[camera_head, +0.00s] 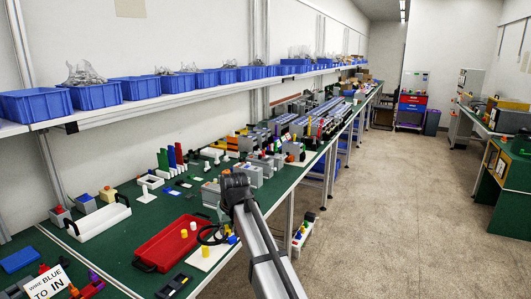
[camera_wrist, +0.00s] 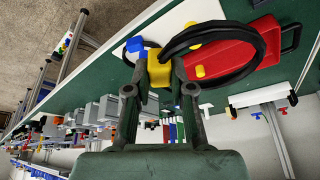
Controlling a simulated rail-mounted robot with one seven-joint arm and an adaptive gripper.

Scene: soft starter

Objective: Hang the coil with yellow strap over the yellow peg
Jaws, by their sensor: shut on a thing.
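My gripper (camera_wrist: 155,90) is shut on the yellow strap (camera_wrist: 159,68) of a black coil (camera_wrist: 237,75). The coil's loops stretch to the right of the fingers in the wrist view and overlap the view of the red tray. In the head view the coil (camera_head: 205,235) hangs at the gripper above a white board (camera_head: 212,256), apart from the yellow peg's top as far as I can tell. The yellow peg (camera_head: 205,249) stands on that board. A blue piece (camera_wrist: 135,44) shows beside the strap in the wrist view. My arm hides part of the board.
A white tray (camera_head: 100,222) lies farther left. Grey boxes crowd the green bench behind. The bench's front edge is close to the board.

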